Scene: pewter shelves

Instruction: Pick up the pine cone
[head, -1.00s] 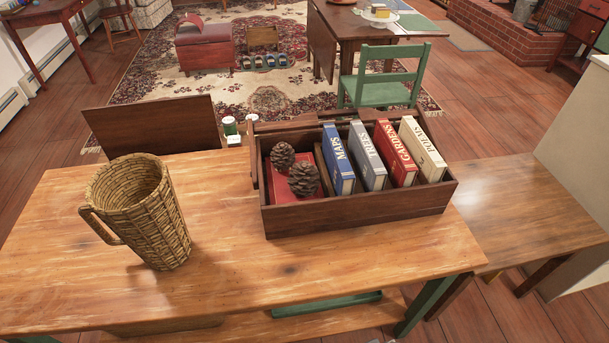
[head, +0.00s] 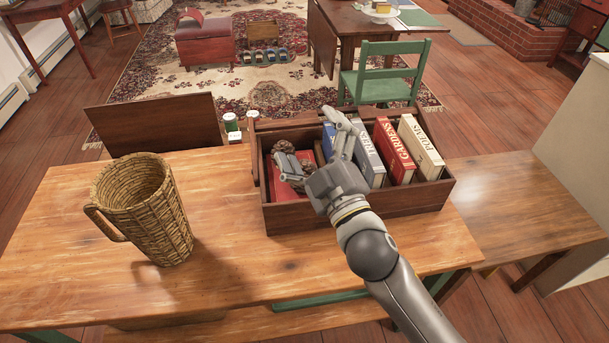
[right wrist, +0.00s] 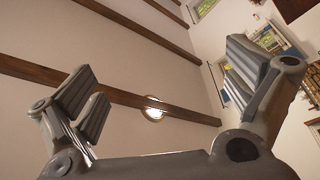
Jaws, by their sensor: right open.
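Two brown pine cones lay in the left part of a dark wooden box on the table. The farther pine cone (head: 283,146) shows just past my gripper's left finger. The nearer one is mostly hidden behind that finger and the hand. My right gripper (head: 313,146) is open over the box, its fingers spread between the pine cones and the blue book. I cannot tell whether it touches anything. In the right wrist view its two fingers (right wrist: 165,65) stand apart with only ceiling and wall behind them. My left gripper is not in view.
The wooden box (head: 350,216) also holds a red book (head: 278,183) lying flat and several upright books, including a red one (head: 394,152) and a cream one (head: 421,146). A wicker jug (head: 145,210) stands to the left. The tabletop (head: 235,270) between is clear.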

